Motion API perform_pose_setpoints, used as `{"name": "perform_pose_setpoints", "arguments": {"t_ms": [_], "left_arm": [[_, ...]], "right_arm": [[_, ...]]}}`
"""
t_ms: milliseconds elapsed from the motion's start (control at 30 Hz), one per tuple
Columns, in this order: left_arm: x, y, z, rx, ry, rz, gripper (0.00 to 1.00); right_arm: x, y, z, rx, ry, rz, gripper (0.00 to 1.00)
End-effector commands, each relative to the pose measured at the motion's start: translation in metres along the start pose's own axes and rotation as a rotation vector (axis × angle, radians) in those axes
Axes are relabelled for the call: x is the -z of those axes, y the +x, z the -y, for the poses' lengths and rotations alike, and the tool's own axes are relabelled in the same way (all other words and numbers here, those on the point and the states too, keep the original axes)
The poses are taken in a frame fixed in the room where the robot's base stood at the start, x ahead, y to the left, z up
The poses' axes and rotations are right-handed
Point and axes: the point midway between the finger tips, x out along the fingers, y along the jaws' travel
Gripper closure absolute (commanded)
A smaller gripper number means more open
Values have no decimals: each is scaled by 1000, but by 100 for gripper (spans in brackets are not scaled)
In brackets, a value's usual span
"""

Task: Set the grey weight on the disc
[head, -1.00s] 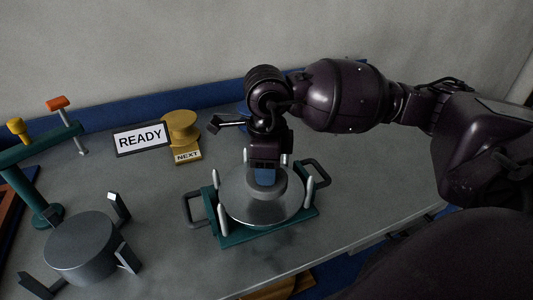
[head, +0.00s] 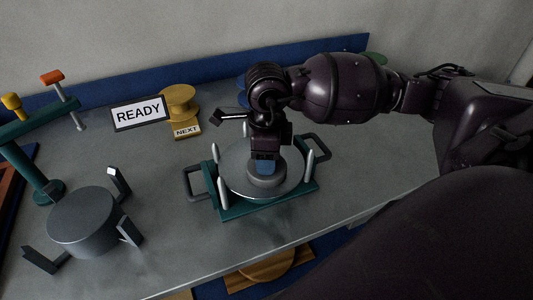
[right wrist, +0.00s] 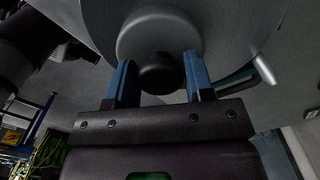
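The grey weight (head: 266,176) is a short round piece near the middle of the flat grey disc (head: 236,180), and looks to be resting on it. The disc lies in a teal frame (head: 240,210) with pale upright pins and grey side handles. My right gripper (head: 265,163) points down over the disc. In the right wrist view its blue fingers (right wrist: 160,80) stand on both sides of the weight's dark knob (right wrist: 160,73), seemingly touching it. The weight's wide body (right wrist: 160,32) shows behind the knob. My left gripper is not in view.
A READY sign (head: 138,113) and a gold spool-shaped piece (head: 179,100) by a NEXT label stand behind the frame. A grey cylinder (head: 83,225) between dark jaws stands at left, near a teal post with knobs (head: 35,165). The grey table is clear in between.

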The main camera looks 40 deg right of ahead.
Motion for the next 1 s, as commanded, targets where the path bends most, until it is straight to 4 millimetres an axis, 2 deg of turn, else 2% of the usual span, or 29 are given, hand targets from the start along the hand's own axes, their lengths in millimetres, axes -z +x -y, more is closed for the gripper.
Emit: {"name": "perform_pose_setpoints", "arguments": {"t_ms": [33, 133, 400, 533, 667, 1000], "left_arm": [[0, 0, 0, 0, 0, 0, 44], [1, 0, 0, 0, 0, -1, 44], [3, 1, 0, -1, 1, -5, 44], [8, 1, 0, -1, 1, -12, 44], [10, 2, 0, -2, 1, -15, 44], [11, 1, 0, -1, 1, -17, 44]], "right_arm": [[0, -1, 0, 1, 0, 1, 44], [0, -1, 0, 1, 0, 1, 31], [0, -1, 0, 1, 0, 1, 31], [0, -8, 0, 2, 0, 2, 31], [-1, -27, 1, 5, -1, 4, 31], [0, -92, 0, 4, 0, 2, 31]]}}
